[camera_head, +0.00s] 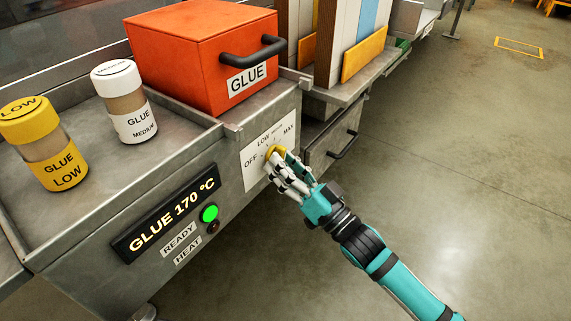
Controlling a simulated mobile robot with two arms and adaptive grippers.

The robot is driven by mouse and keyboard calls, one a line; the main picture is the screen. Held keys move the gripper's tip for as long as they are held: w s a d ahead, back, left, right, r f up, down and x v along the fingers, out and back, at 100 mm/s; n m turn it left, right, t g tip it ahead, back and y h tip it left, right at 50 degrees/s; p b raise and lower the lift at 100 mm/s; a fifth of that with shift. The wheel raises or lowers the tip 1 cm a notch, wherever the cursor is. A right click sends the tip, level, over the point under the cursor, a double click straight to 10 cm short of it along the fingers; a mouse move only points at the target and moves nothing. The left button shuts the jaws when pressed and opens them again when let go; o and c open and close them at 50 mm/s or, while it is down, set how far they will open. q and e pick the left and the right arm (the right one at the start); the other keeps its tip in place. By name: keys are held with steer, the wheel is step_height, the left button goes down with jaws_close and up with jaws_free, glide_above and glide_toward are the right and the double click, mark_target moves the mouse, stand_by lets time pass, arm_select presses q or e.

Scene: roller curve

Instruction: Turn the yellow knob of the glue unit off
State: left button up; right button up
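The glue unit (95,265) is a grey metal cabinet with a white dial plate (254,178) on its front. The plate reads OFF, LOW, MEDIUM and MAX from left to right. The yellow knob (274,150) sits in the middle of the plate, partly hidden by my fingers. My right gripper (278,160) reaches in from the lower right, with its fingertips on both sides of the knob, seemingly closed on it. The knob's pointer is hidden, so its setting cannot be read. My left gripper is not in view.
A display (165,215) reads GLUE 170 °C, above a lit green lamp (209,213) and a dark lamp (212,227). On top stand an orange GLUE box (185,60), a white jar (135,122) and a yellow jar (60,172).

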jaws_close()
steer(key=shift+d+n, duration=0.2)
steer(key=shift+n, duration=0.3)
steer(key=n+g+y, duration=0.1)
steer(key=n+g, duration=0.1)
steer(key=n, duration=0.2)
steer(key=n+g+y+p, duration=0.1)
steer(key=n, duration=0.3)
steer(key=n+g+y, duration=0.2)
steer(key=n, duration=0.2)
steer(key=shift+w+d+r+g, duration=0.15)
steer(key=shift+w+r+g, duration=0.15)
steer(key=shift+w, duration=0.05)
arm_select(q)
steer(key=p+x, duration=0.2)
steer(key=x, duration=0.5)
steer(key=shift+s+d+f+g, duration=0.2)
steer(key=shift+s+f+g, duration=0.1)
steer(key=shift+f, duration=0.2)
arm_select(e)
steer(key=shift+w+r+n+g+h, duration=0.1)
steer(key=shift+n+g, duration=0.6)
steer(key=shift+n, duration=0.9)
steer(key=shift+s+r+n+g+h, duration=0.1)
steer(key=shift+n+g, duration=0.6)
steer(key=shift+n, duration=0.9)
steer(key=shift+w+n+g+h, duration=0.1)
steer(key=shift+n+g, duration=0.6)
steer(key=shift+n, duration=0.9)
